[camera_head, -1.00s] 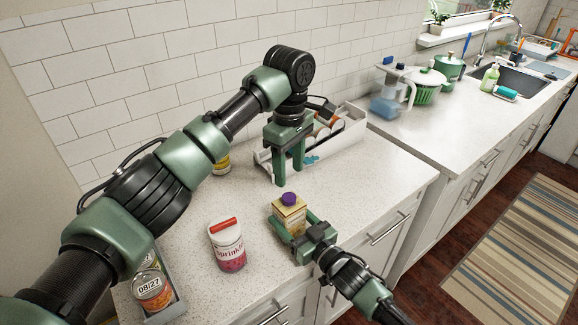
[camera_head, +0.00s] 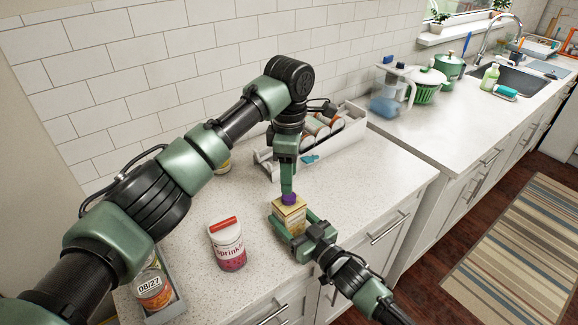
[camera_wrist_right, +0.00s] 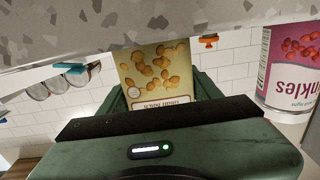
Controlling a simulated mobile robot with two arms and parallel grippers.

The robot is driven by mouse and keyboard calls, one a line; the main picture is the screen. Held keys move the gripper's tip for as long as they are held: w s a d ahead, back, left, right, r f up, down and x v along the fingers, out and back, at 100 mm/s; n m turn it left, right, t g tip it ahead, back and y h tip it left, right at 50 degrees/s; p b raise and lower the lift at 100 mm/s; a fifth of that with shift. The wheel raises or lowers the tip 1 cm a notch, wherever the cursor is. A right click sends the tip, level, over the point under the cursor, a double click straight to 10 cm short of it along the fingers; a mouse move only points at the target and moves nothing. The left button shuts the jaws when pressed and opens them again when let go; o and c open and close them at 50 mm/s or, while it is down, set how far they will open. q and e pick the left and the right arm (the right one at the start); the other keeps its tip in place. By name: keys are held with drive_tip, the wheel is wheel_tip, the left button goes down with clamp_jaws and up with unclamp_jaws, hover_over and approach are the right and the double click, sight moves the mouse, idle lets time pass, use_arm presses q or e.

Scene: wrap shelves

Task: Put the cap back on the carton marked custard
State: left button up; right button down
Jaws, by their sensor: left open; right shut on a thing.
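A small yellow carton (camera_head: 287,217) stands upright near the counter's front edge, with a purple cap (camera_head: 289,199) at its top. In the right wrist view the carton's face (camera_wrist_right: 158,72) shows brown nut-like pieces; its upside-down print is not clearly legible. My right gripper (camera_head: 293,232) is shut around the carton low on its sides. My left gripper (camera_head: 288,191) points down directly above the carton, its fingers seen edge-on and open at the purple cap, partly hiding it. I cannot tell whether the fingers touch the cap or whether it is seated.
A sprinkles jar (camera_head: 227,246) with a red top stands left of the carton. A grey tray (camera_head: 177,291) with cans is at lower left. A white bin (camera_head: 346,139) with several items is against the wall. Counter between is clear.

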sight(289, 216)
use_arm(q)
wheel_tip(289, 216, down, 6)
drive_tip(key=shift+r, duration=0.15)
idle(0.3)
